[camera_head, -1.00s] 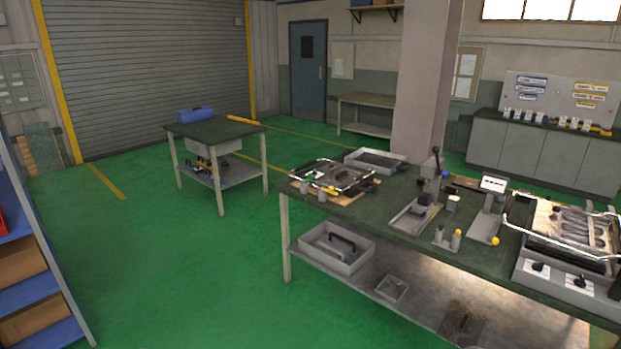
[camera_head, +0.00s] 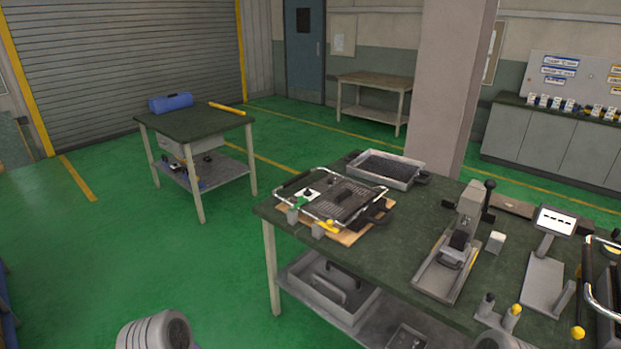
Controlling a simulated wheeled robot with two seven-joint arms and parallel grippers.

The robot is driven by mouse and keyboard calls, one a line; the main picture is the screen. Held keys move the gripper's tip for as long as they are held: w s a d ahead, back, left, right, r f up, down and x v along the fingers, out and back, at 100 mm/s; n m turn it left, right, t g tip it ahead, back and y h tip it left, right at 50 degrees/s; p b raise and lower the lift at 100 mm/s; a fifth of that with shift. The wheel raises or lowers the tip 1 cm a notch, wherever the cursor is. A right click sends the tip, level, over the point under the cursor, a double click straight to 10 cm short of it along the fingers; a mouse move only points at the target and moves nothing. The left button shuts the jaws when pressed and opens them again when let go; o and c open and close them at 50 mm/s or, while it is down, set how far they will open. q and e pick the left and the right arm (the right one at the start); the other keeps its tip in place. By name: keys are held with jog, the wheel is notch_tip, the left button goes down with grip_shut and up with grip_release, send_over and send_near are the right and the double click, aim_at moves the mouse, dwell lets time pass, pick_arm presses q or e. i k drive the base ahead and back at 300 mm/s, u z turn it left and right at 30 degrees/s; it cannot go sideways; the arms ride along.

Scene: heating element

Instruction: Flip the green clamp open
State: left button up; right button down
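The small green clamp (camera_head: 298,204) is at the near left corner of a fixture (camera_head: 335,200) on the left end of the long workbench. It sits on a small grey block. It is too small here to tell the exact position of its lever. A yellow clamp (camera_head: 327,226) sits to its right on a similar block at the front edge of the fixture. Neither of my grippers shows. Only rounded grey parts of my own arms show at the bottom edge, well apart from the clamps.
The fixture lies on a wooden board on the green-topped workbench (camera_head: 400,240). A grey tray (camera_head: 387,168) stands behind it, and a lever press (camera_head: 455,245) to its right. A side table (camera_head: 195,128) stands further left. Green floor (camera_head: 110,240) is clear left of the workbench.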

aim_at(301, 199)
jog(key=u, duration=0.25)
jog(key=i, duration=1.55)
jog(key=u, duration=0.3)
